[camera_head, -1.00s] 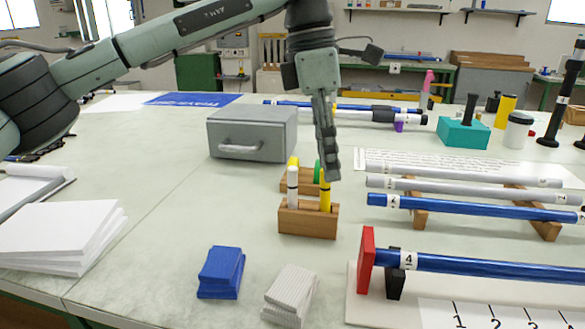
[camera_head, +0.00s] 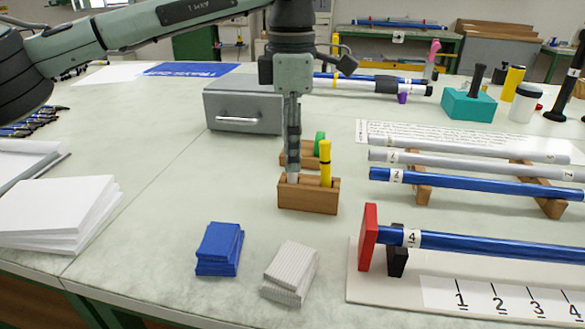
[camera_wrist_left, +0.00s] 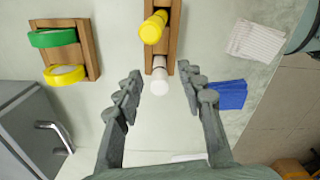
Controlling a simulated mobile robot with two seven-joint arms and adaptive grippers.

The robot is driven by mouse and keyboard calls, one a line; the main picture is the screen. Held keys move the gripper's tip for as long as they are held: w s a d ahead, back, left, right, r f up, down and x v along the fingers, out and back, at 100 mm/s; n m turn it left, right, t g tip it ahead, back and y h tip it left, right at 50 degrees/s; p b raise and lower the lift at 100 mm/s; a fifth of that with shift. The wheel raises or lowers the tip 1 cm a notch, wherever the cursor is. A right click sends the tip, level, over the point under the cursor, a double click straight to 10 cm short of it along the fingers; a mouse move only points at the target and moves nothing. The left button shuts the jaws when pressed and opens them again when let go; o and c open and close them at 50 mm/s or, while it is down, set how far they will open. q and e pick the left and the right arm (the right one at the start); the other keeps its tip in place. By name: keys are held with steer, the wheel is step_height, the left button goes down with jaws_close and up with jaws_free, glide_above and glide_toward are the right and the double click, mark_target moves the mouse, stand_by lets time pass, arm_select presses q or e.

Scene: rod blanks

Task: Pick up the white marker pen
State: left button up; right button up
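The white marker pen (camera_head: 292,179) stands upright in the left slot of a small wooden holder (camera_head: 308,201). It is mostly hidden behind my left gripper (camera_head: 292,168) in the head view. A yellow marker (camera_head: 325,163) stands in the right slot. In the left wrist view, my left gripper (camera_wrist_left: 158,90) is open, with one finger on each side of the white marker pen (camera_wrist_left: 158,70). A gap shows between the fingers and the pen. The yellow marker (camera_wrist_left: 153,27) is just beyond it in the holder (camera_wrist_left: 174,42). My right gripper is not in view.
Behind the holder is a second wooden holder (camera_head: 297,154) with green tape (camera_head: 319,143); yellow tape (camera_wrist_left: 65,75) shows in the wrist view. A grey drawer box (camera_head: 243,107) stands behind left. Blue cards (camera_head: 219,248) and grey cards (camera_head: 291,272) lie in front. Rods (camera_head: 470,185) lie right.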

arm_select(q)
jaws_close()
steer(key=shift+r, duration=0.15)
